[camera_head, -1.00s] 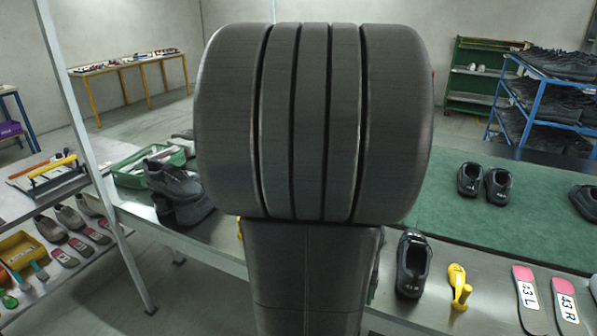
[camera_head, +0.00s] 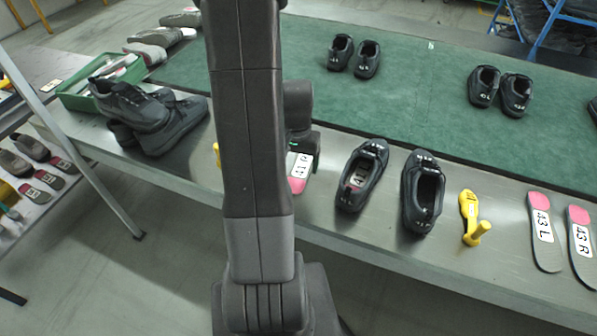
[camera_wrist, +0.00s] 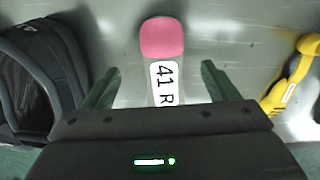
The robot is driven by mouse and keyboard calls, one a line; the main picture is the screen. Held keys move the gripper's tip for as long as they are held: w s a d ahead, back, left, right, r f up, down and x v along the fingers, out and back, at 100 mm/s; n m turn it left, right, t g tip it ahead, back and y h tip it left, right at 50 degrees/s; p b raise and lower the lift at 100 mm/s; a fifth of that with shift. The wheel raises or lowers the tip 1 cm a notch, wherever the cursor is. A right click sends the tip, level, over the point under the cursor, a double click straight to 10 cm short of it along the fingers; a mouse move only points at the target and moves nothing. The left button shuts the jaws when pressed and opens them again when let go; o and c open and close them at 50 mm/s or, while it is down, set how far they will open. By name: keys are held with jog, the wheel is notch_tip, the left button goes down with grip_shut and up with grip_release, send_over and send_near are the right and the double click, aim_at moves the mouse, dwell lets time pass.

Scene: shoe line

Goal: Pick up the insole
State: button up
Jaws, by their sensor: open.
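An insole (camera_wrist: 162,40) with a pink heel and a white label reading "41 R" lies on the metal bench. In the head view it shows only partly, its pink end and label (camera_head: 299,170) beside my arm. My gripper (camera_wrist: 158,76) is open above it, with one finger on each side of the insole and apart from it. In the head view the gripper (camera_head: 301,140) is partly hidden behind my arm. A black shoe (camera_head: 362,175) with a labelled insole inside stands to the right, and its side shows in the wrist view (camera_wrist: 62,65).
Another black shoe (camera_head: 422,190), a yellow tool (camera_head: 470,215) and two insoles marked 43 L (camera_head: 543,235) and 43 R (camera_head: 580,250) are farther right. Another yellow tool (camera_wrist: 292,75) lies close by the insole. A green crate (camera_head: 75,98) and dark shoes (camera_head: 160,120) are left.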

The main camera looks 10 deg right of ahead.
aim_at(296, 180)
jog(key=shift+w+a+f, duration=0.1)
jog(key=shift+w+f, duration=0.05)
jog(key=shift+f, duration=3.25)
jog(key=c, duration=1.1)
